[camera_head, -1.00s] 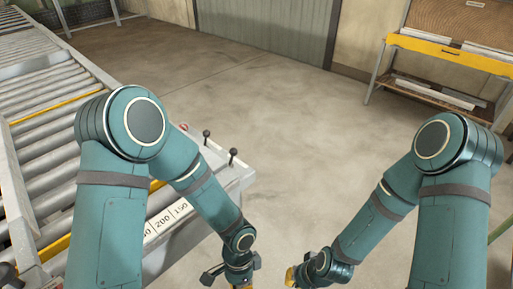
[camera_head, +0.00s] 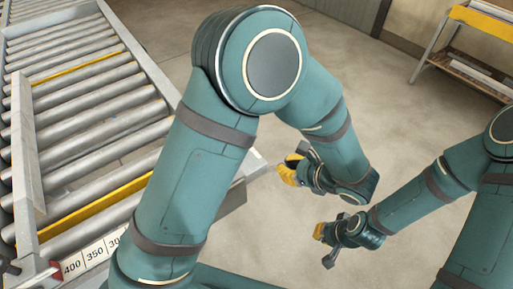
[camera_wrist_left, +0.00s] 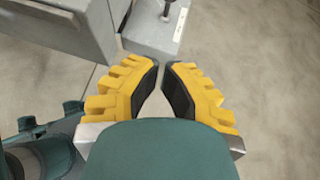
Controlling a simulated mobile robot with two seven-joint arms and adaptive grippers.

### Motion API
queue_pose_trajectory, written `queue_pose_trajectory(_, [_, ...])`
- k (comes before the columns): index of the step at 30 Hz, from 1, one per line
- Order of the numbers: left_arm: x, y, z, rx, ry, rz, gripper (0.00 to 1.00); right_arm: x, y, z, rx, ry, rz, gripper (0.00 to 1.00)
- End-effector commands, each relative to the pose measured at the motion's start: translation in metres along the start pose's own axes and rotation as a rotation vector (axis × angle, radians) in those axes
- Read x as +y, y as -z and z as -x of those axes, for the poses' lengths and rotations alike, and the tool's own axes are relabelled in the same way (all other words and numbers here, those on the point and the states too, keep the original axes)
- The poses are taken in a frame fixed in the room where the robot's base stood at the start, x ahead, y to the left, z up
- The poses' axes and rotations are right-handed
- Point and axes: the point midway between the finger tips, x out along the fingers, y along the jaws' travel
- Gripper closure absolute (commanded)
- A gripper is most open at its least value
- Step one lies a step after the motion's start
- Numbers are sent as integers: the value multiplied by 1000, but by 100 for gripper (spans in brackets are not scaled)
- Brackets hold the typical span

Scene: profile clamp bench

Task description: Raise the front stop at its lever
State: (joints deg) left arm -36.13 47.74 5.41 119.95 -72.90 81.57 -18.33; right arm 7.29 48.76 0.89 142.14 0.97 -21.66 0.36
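In the left wrist view, a short dark upright stalk (camera_wrist_left: 167,9) stands on a grey plate (camera_wrist_left: 150,38) at the top edge. It may be a lever, but its top is cut off. My left gripper (camera_wrist_left: 161,65) is below it in that view, with yellow, black-padded fingers apart and nothing between them. In the head view, the left gripper (camera_head: 291,170) is just right of the bench's grey corner (camera_head: 250,170). My left arm hides much of the bench's front side there, and I cannot make out the front stop. My right gripper (camera_head: 325,232) hangs over the floor; its opening is unclear.
The roller bench (camera_head: 95,140) fills the left, with a grey side rail (camera_head: 27,150) and a number scale (camera_head: 93,253). A small red piece (camera_head: 56,265) is near the 400 mark. A yellow-edged shelf (camera_head: 485,22) stands far right. The floor (camera_head: 400,130) between is clear.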

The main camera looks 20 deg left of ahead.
Motion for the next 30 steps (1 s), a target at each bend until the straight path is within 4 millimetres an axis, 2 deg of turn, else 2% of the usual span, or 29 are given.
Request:
queue_pose_trajectory(7, [0, 0, -4, 2, -3, 1, 100, 0, 0, 0, 0, 0, 0, 100])
queue_pose_trajectory(11, [1, 1, -17, 2, -6, 1, 100, 0, 0, -1, -1, 0, 0, 100])
queue_pose_trajectory(25, [2, 2, -106, 4, -7, 1, 100, 2, -3, -5, -6, 1, 2, 100])
queue_pose_trajectory(30, [1, -19, -120, 3, -5, 3, 100, 1, -1, -2, -3, 0, 1, 100])
